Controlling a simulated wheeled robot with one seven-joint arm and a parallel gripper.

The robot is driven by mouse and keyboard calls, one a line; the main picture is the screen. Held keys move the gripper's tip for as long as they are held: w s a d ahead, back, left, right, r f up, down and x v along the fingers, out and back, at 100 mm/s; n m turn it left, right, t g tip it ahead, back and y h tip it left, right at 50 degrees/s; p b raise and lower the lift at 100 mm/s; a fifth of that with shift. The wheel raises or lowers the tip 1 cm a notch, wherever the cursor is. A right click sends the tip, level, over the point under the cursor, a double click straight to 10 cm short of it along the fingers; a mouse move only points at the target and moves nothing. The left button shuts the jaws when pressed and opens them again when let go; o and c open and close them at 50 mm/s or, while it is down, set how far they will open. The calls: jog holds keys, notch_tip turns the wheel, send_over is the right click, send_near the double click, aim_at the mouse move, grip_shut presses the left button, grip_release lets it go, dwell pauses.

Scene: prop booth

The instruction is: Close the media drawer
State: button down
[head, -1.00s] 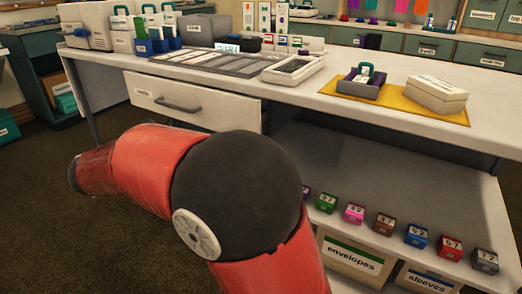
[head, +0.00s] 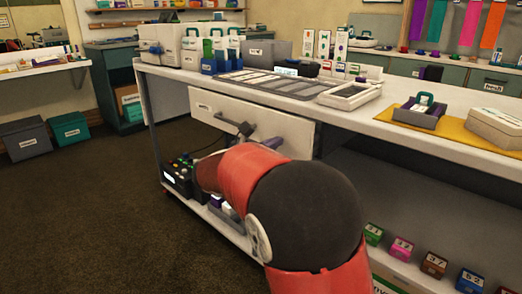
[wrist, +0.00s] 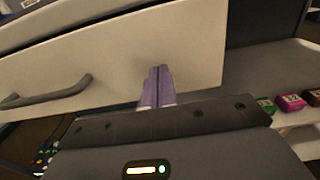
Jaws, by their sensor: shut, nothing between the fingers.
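The media drawer is the cream-fronted drawer (head: 213,106) under the left part of the white table. Its grey handle (head: 232,127) is partly hidden behind my arm in the head view; in the wrist view the handle (wrist: 45,95) lies left of my gripper. The drawer front (wrist: 195,45) fills much of the wrist view. How far it stands out from the table cannot be told. My gripper's purple fingers (wrist: 157,72) are together and empty, pointing at the lower middle-right of the front. They look close to it; contact is unclear.
The white table (head: 440,153) carries trays and boxes. A shelf below holds several coloured numbered blocks (head: 433,264) at right. A dark device with coloured knobs (head: 178,178) stands below the drawer. Bare carpet (head: 90,210) lies to the left.

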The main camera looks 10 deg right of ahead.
aim_at(284, 137)
jog(key=shift+w+d, duration=0.3)
jog(key=shift+d, duration=0.15)
jog(key=p+x, duration=0.1)
jog(key=x, duration=0.3)
jog(key=shift+w+d, duration=0.1)
jog(key=shift+d, duration=0.15)
jog(key=shift+r, duration=0.15)
